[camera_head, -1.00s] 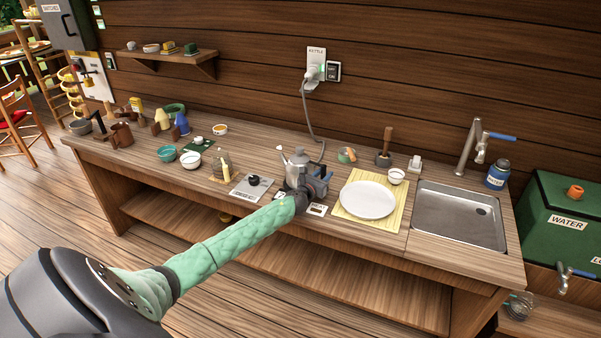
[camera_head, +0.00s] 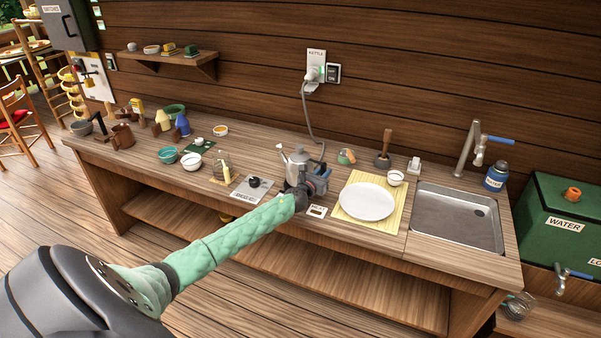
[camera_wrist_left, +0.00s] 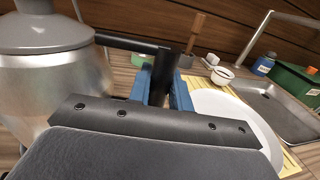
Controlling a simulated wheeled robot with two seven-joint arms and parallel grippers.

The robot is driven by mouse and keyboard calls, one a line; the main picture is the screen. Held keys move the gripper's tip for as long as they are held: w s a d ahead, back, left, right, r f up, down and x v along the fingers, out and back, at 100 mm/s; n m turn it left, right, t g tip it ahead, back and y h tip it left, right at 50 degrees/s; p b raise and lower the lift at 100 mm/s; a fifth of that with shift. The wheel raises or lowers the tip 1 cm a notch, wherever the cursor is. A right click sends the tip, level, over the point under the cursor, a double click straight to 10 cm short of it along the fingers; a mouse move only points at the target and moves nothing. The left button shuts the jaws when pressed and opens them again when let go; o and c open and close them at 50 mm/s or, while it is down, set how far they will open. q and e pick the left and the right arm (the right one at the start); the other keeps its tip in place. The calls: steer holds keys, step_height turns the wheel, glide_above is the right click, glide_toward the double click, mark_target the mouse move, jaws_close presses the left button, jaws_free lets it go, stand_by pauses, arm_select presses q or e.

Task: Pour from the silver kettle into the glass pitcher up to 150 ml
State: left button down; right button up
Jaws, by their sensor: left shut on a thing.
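The silver kettle (camera_head: 298,164) is at the counter's front middle, its spout pointing left. It fills the left of the left wrist view (camera_wrist_left: 50,75), lid on and about upright. My left gripper (camera_head: 316,181) is shut on the kettle's black handle (camera_wrist_left: 130,41), between blue fingers (camera_wrist_left: 182,95). I cannot tell whether the kettle's base is clear of the counter. A clear glass vessel, perhaps the glass pitcher (camera_head: 518,304), is low at the right under the green tank's tap and partly cut from clear view. My right gripper is not in view.
A grey plate with a black knob (camera_head: 252,188) lies left of the kettle. A white plate (camera_head: 367,201) on a yellow mat and the sink (camera_head: 457,218) are right. A cord (camera_head: 309,115) runs from the wall socket down behind the kettle. Cups and bottles crowd the counter's left.

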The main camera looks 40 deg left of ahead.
mark_target(322, 165)
arm_select(q)
steer(key=shift+r+p, duration=1.6)
steer(key=shift+r, duration=0.45)
steer(key=shift+f, duration=0.1)
